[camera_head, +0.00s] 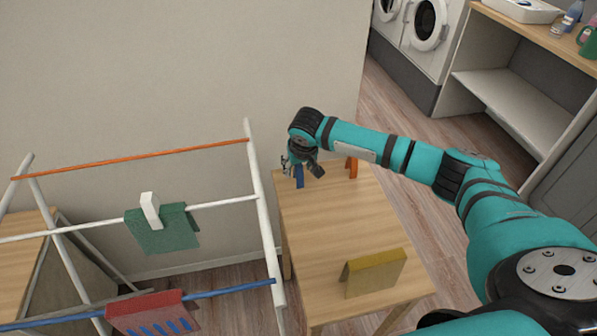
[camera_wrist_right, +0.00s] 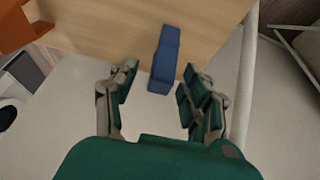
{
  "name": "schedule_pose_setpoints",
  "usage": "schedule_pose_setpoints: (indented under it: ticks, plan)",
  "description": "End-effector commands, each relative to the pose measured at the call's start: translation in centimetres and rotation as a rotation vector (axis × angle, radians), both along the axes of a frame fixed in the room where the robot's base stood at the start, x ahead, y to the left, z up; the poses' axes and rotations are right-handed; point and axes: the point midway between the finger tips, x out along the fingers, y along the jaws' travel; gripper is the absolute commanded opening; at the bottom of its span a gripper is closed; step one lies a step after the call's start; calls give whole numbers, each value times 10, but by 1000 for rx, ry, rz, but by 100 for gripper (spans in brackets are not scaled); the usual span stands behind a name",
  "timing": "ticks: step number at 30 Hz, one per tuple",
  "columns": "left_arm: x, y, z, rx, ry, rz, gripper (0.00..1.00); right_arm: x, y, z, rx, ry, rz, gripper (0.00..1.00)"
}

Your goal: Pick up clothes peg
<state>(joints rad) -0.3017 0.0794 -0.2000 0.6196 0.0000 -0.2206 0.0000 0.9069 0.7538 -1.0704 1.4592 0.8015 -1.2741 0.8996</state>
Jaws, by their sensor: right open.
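A blue clothes peg (camera_head: 299,176) stands near the far left edge of the wooden table (camera_head: 330,225). In the right wrist view the blue peg (camera_wrist_right: 165,58) lies between and just beyond my open fingertips, its near end at the gap. My right gripper (camera_head: 292,164) is open and empty above the table's far left corner, close to the peg; in the wrist view its fingers (camera_wrist_right: 158,84) are on both sides. An orange peg (camera_head: 352,167) stands farther right on the table, also at the upper left of the wrist view (camera_wrist_right: 15,28). My left gripper is not seen.
A drying rack (camera_head: 252,170) stands left of the table, with a green cloth (camera_head: 168,232) under a white peg (camera_head: 150,209) and a red cloth (camera_head: 150,312). A yellow folded piece (camera_head: 375,272) stands at the table's front. The table's middle is clear.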

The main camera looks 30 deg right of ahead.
Motion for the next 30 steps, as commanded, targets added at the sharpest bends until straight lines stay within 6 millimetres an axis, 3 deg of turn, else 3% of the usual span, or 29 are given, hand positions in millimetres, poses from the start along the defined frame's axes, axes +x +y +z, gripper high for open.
schedule_pose_setpoints:
  ticks: [5,15,25,30]
  plan:
    - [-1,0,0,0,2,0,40,0,0,0,0,0,0,45]
    - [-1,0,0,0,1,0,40,0,0,0,0,0,0,5]
    - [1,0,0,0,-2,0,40,0,0,4,0,0,0,4]
    - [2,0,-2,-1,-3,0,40,1,0,19,1,-2,-1,4]
